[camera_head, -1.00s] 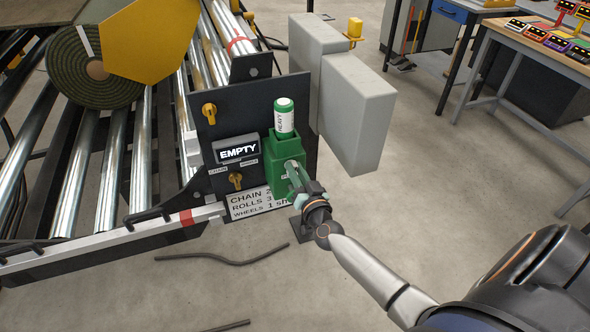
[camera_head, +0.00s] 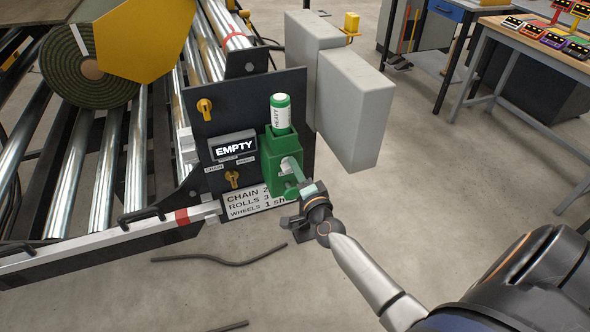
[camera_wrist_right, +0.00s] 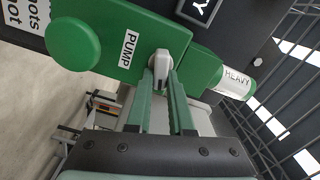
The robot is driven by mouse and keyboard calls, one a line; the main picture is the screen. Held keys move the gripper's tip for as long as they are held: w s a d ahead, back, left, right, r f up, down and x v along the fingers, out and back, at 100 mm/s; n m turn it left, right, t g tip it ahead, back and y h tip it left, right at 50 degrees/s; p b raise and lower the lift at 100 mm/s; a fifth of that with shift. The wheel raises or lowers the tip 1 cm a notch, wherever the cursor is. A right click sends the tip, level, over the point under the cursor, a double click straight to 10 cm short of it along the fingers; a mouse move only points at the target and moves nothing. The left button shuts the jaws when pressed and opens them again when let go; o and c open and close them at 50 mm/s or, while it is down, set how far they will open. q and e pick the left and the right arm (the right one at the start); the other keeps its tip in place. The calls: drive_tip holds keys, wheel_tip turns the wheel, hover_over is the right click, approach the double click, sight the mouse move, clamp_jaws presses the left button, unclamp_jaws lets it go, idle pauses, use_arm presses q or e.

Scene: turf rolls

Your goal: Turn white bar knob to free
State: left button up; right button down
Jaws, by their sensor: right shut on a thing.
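The white bar knob (camera_wrist_right: 161,63) sits on the face of a green pump box marked PUMP (camera_wrist_right: 112,52). In the head view the knob (camera_head: 288,164) shows as a small pale patch on the box's front (camera_head: 279,153). My right gripper (camera_wrist_right: 162,76) has two green fingers closed on the knob, one on each side. It also shows in the head view (camera_head: 294,172), reaching in from the lower right. The fingers hide part of the knob in the head view. My left gripper is out of view.
A white and green cylinder marked HEAVY (camera_head: 281,111) stands in the box's top. The dark panel (camera_head: 223,109) carries two yellow knobs and an EMPTY display (camera_head: 233,147). Grey cabinets (camera_head: 352,105) stand close on the right. Rollers with a turf roll (camera_head: 88,65) lie left.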

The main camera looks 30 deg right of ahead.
drive_tip(key=m, duration=0.2)
drive_tip(key=shift+f+m+b, duration=0.2)
drive_tip(key=shift+m+b, duration=0.1)
drive_tip(key=shift+m, duration=0.3)
drive_tip(key=c, duration=0.8)
unclamp_jaws()
drive_tip(key=shift+s, duration=0.15)
drive_tip(key=v, duration=1.2)
drive_tip(key=shift+s, duration=0.2)
